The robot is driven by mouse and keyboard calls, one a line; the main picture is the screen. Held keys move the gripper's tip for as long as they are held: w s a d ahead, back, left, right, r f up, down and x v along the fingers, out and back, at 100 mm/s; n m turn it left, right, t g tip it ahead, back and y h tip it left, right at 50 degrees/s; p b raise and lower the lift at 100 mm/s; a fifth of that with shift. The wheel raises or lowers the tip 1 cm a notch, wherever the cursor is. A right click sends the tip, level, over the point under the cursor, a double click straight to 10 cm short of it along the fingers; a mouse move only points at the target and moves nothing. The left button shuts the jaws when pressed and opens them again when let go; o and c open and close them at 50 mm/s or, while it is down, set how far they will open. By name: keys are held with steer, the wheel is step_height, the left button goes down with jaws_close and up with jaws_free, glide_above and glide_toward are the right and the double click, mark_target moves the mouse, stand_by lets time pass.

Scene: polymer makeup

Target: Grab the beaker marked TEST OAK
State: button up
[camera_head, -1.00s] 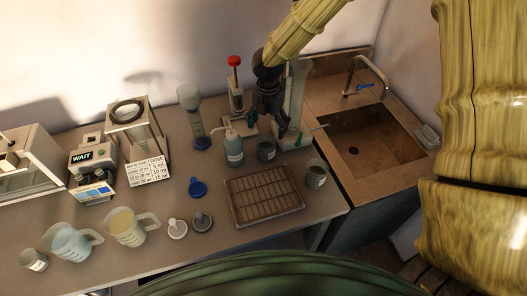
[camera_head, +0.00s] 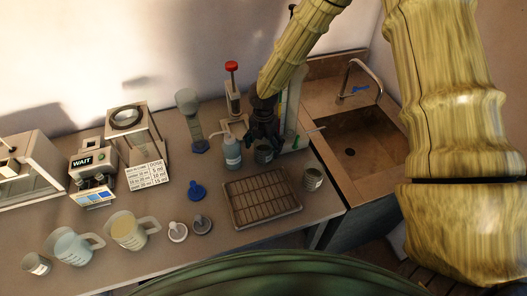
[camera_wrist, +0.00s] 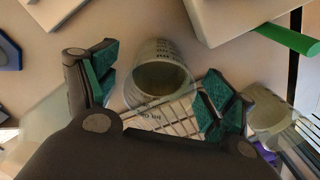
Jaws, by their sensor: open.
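A small grey beaker (camera_head: 264,154) with printed markings stands on the bench beside the wash bottle; in the wrist view the beaker (camera_wrist: 163,60) lies between my fingers, its mouth facing the camera. I cannot read its label clearly enough to find TEST OAK. A similar beaker (camera_head: 313,179) stands right of the rack and another (camera_head: 37,264) stands at the bench's front left; their labels are unreadable. My gripper (camera_head: 263,140) is open just above and behind the first beaker. Its green-padded fingers (camera_wrist: 160,88) show on either side of that beaker, apart from it.
A wash bottle (camera_head: 232,152) stands close left of the beaker and a stand (camera_head: 291,110) close behind it. A wire rack (camera_head: 263,201) lies in front. Two jugs (camera_head: 70,247) (camera_head: 128,231) stand at left, and a sink (camera_head: 365,140) is at right.

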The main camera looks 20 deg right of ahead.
steer(key=shift+s+f+p, duration=0.1)
steer(key=shift+f+p, duration=0.3)
steer(key=shift+f, duration=1.15)
steer(key=c, duration=1.1)
